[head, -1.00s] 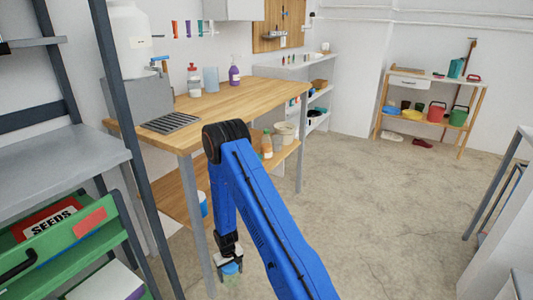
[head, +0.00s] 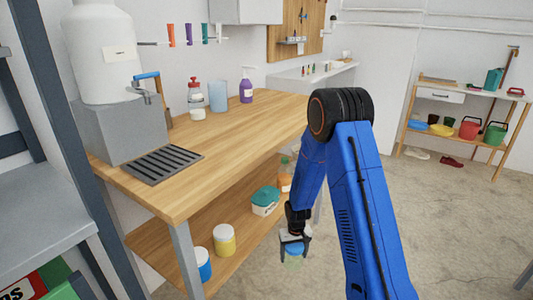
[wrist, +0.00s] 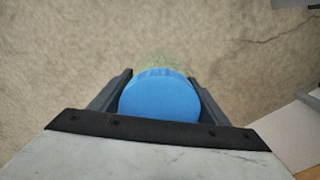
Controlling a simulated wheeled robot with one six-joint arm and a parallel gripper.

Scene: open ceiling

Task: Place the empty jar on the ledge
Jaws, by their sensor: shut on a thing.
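My gripper (head: 293,243) is shut on a clear, slightly greenish jar with a blue lid (head: 292,251). It hangs low over the concrete floor, in front of the wooden bench. In the wrist view the round blue lid (wrist: 160,98) sits between the two dark fingers, and the jar's clear body shows beyond it. I cannot see anything inside the jar. A white ledge (head: 290,79) with small bottles runs along the back wall beyond the bench; I cannot tell for certain that it is the task's ledge.
The wooden bench (head: 230,135) holds a large white dispenser (head: 103,50), a black drain grate (head: 163,165) and several bottles. Its lower shelf (head: 165,240) holds tubs and an orange bottle. A grey rack stands at left. Floor at right is open, before a small shelf unit (head: 455,105).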

